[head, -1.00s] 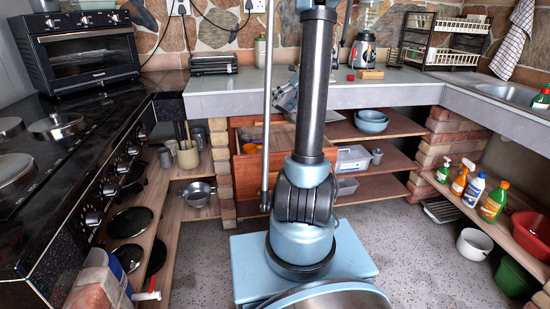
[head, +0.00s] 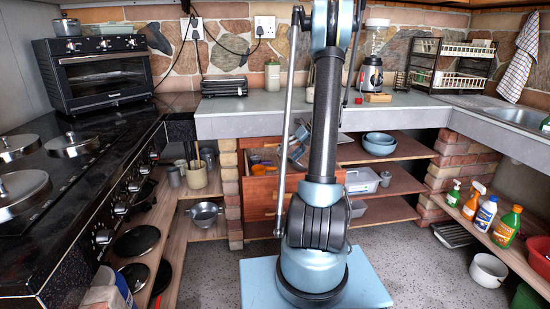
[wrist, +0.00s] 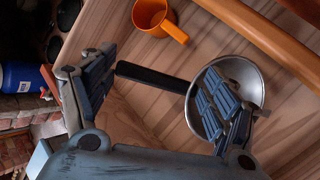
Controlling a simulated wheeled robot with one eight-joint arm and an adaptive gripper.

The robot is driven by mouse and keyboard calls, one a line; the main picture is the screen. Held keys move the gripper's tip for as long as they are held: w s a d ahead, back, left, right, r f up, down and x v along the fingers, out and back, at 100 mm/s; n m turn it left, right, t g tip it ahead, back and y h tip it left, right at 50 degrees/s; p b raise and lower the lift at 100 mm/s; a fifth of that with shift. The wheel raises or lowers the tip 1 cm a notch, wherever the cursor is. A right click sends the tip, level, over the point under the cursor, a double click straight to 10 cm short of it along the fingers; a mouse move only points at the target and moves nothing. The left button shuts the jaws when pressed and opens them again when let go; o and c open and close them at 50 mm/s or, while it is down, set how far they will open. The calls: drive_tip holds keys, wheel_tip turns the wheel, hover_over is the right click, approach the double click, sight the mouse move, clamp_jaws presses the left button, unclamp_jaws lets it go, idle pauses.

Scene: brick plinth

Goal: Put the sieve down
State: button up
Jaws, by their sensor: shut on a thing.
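The sieve (wrist: 243,73), a round metal bowl with a black handle, shows in the wrist view above a pale wooden drawer floor (wrist: 218,22). My gripper (wrist: 158,95) has its two fingers set wide apart. The left finger is at the far end of the handle and the right finger lies over the bowl, hiding part of it. My gripper is shut on the sieve. Whether the sieve touches the wood, I cannot tell. In the head view my gripper (head: 298,148) is at the open wooden drawer (head: 261,200), partly behind my arm, and the sieve is not clear.
An orange mug (wrist: 158,17) stands in the drawer near the sieve. The grey counter (head: 270,118) overhangs the drawer from behind. Shelves with blue bowls (head: 380,144) are to the right. A metal pan (head: 204,214) sits on the left shelf.

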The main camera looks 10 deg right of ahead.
drive_tip(key=w+a+f, duration=0.1)
drive_tip(key=a, duration=0.5)
drive_tip(key=shift+w, duration=0.2)
drive_tip(key=shift+a+f, duration=0.1)
